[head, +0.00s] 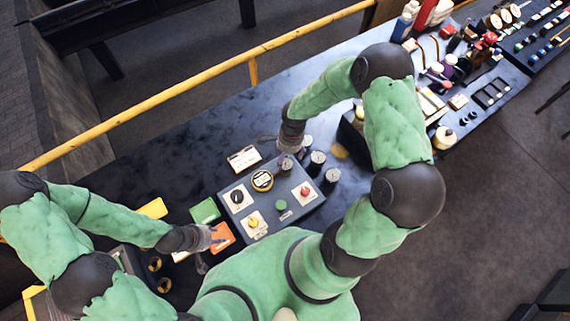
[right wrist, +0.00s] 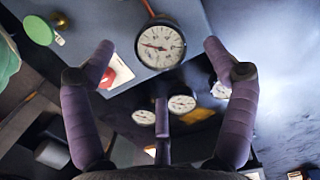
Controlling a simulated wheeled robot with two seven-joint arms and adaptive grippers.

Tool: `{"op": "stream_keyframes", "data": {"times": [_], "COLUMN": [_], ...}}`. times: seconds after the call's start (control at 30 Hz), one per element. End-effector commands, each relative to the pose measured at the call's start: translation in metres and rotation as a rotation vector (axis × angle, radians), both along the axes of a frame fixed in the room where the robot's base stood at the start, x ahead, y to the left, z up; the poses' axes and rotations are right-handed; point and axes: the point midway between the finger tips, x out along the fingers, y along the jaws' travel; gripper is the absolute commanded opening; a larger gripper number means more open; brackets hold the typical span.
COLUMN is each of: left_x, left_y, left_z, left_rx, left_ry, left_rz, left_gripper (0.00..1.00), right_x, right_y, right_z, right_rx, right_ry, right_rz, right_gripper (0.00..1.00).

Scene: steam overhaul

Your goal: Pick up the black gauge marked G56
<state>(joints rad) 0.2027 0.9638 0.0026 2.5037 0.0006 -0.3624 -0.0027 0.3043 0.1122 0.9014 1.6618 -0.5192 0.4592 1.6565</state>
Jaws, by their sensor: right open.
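Several dark round gauges stand at the right side of the grey control box, one of them (head: 318,157) just right of my right gripper (head: 284,152) in the head view. In the right wrist view a white-faced gauge (right wrist: 160,46) with a dark rim lies between the spread fingertips of my right gripper (right wrist: 160,52), which is open. Two more gauges with white faces, one left (right wrist: 143,117) and one right (right wrist: 182,103), show farther down. No G56 mark is legible. My left gripper (head: 214,238) is by an orange block (head: 222,236); its jaws are too small to read.
The grey control box (head: 230,212) carries a black knob (head: 237,196), red and yellow buttons and a round dial (head: 262,180). A green block (head: 205,210) lies left of it. A yellow rail (head: 150,103) runs behind the dark table (head: 190,145). The table behind the box is mostly clear.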

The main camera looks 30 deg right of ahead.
Motion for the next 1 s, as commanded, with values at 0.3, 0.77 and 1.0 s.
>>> {"op": "stream_keyframes", "data": {"times": [0.3, 0.77, 1.0], "left_x": [0.0, 0.0, 0.0], "left_y": [0.0, 0.0, 0.0], "left_z": [0.004, 0.005, 0.005], "left_rx": [0.0, 0.0, 0.0], "left_ry": [-0.001, -0.001, -0.001], "left_rz": [0.0, 0.0, 0.0], "left_gripper": [0.4, 0.4, 0.4], "right_x": [-0.002, -0.001, -0.001], "right_y": [0.002, 0.005, 0.005], "right_z": [-0.026, -0.057, -0.057], "right_rx": [0.001, 0.0, 0.0], "right_ry": [0.004, 0.0, 0.0], "right_rz": [-0.001, 0.0, 0.0], "right_gripper": [0.85, 0.85, 0.4]}}
